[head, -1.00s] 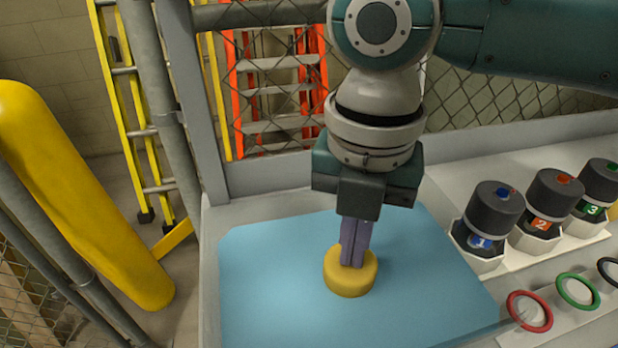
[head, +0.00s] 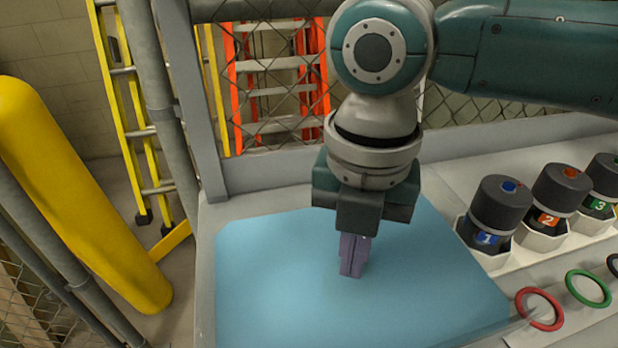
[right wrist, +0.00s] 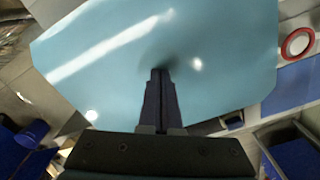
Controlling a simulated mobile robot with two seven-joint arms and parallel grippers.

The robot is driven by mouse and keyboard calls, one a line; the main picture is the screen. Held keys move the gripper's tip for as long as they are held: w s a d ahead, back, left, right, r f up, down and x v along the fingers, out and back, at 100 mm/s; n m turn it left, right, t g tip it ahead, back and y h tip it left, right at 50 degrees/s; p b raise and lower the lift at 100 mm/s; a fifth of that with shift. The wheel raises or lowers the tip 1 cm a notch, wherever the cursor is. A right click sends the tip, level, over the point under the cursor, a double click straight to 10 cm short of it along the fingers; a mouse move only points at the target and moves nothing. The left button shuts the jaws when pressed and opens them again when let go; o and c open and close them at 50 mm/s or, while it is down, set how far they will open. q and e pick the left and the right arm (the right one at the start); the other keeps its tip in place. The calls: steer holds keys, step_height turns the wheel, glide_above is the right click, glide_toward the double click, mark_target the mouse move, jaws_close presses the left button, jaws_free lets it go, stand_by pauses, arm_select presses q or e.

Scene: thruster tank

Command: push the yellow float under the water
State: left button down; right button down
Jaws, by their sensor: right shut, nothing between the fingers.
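The blue water surface (head: 270,270) fills the tank, which has a pale grey rim (head: 208,300). My right gripper (head: 351,274) points down with its purple fingers shut together, their tips at or in the water near the middle. The yellow float does not show in the head view or in the right wrist view. In the right wrist view the shut fingers (right wrist: 160,75) reach to the water (right wrist: 220,40), with a dark blurred patch at their tips. My left gripper is not in view.
Several dark numbered cylinders, among them the blue-marked one (head: 498,212), stand in white holders to the right. A red ring (head: 540,309) and a green ring (head: 588,288) lie at the front right. A chain-link fence and a grey post (head: 200,100) stand behind.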

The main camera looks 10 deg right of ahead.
steer(key=shift+f+b, duration=0.8)
steer(key=shift+f, duration=0.45)
steer(key=shift+r, duration=0.15)
stand_by(0.5)
step_height(320, 180, up, 12)
steer(key=p, duration=1.2)
stand_by(0.6)
stand_by(0.4)
